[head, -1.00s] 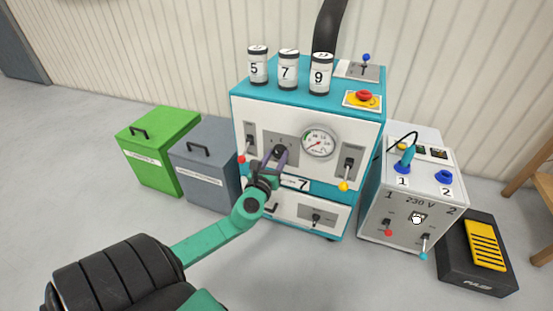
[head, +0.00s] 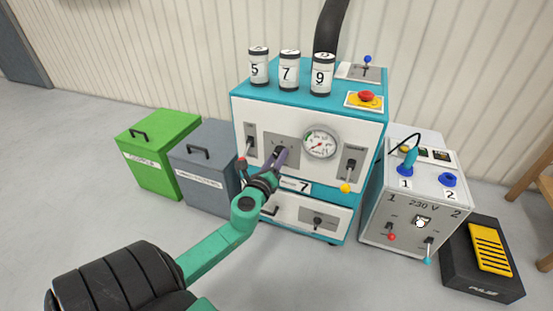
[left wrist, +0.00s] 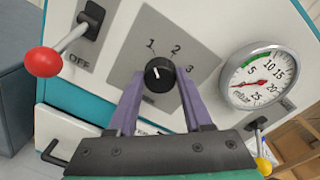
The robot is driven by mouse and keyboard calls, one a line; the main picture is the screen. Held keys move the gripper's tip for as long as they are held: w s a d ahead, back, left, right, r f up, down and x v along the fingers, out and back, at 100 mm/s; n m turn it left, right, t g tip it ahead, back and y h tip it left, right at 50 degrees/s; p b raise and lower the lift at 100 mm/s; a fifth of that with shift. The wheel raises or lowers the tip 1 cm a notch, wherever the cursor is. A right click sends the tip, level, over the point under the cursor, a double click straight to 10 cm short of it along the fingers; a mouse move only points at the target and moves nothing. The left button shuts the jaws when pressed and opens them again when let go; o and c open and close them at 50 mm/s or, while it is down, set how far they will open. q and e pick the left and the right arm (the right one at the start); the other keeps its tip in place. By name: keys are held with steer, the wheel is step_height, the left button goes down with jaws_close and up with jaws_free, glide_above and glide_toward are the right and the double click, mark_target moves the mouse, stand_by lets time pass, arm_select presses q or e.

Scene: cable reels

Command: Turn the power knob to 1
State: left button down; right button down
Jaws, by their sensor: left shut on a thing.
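The power knob (left wrist: 159,74) is a round black knob on a grey plate (left wrist: 130,78) marked 1, 2 and 3. Its small white mark points up and left, roughly toward the 1 side; the exact setting is hard to tell. My left gripper (left wrist: 160,84) has its two purple fingers on either side of the knob and is shut on it. In the head view my left gripper (head: 278,156) reaches the teal and white machine's front (head: 350,129) and hides the knob. My right gripper is not in view.
A pressure gauge (head: 320,142) sits just right of the knob. A red-tipped lever (left wrist: 43,61) at OFF is on the left, and a yellow-tipped lever (head: 346,187) on the right. Numbered canisters (head: 289,70) stand on top. A 230 V box (head: 409,225) stands at right.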

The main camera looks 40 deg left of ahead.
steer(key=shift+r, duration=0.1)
arm_select(q)
steer(key=shift+c, duration=1.6)
jaws_free()
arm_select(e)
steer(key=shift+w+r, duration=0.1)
arm_select(q)
steer(key=b+v, duration=0.1)
steer(key=v, duration=1.3)
steer(key=shift+s+b, duration=0.3)
steer(key=shift+b, duration=0.1)
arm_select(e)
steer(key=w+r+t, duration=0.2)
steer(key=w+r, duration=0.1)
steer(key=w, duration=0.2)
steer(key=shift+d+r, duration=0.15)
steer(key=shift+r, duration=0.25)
arm_select(q)
steer(key=shift+f, duration=0.1)
